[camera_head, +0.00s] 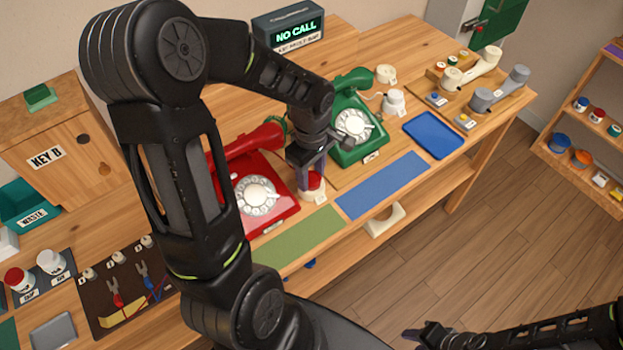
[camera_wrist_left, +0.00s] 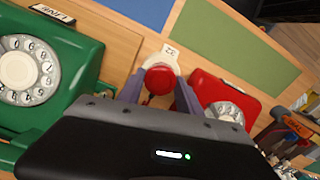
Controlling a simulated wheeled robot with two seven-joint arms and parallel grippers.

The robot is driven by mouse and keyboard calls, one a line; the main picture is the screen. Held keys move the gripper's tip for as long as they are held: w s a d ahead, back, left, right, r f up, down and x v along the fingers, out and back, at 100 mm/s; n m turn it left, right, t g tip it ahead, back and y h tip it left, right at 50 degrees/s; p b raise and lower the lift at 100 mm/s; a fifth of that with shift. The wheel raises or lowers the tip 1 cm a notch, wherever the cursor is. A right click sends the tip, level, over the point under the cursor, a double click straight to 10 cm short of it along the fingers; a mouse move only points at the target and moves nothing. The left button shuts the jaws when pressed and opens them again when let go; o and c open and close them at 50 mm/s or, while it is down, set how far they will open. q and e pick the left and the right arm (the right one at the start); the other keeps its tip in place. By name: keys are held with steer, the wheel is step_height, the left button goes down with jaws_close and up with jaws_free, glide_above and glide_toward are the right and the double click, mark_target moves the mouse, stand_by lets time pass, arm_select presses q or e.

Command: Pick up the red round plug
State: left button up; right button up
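The red round plug (camera_head: 314,181) sits in a small cream holder (camera_head: 316,196) between the red dial phone (camera_head: 262,196) and the green dial phone (camera_head: 352,122). In the left wrist view the plug (camera_wrist_left: 158,80) lies between the two grey-purple fingers of my left gripper (camera_wrist_left: 160,88). The fingers look spread, one on each side; whether either touches the plug I cannot tell. In the head view my left gripper (camera_head: 308,170) points down at the plug and partly hides it. My right gripper (camera_head: 430,335) is at the bottom right, away from the table, its fingers unclear.
Green (camera_head: 300,238) and blue (camera_head: 382,186) mats lie in front of the phones. A blue tray (camera_head: 433,135) is to the right. A NO CALL display (camera_head: 290,28) stands behind. A dark tool mat (camera_head: 125,285) is at the left.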

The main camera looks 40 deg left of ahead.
mark_target(311, 178)
arm_select(q)
steer(key=c, duration=0.7)
steer(key=shift+o, duration=0.2)
steer(key=shift+r, duration=0.15)
step_height(311, 178, up, 10)
steer(key=shift+b, duration=0.35)
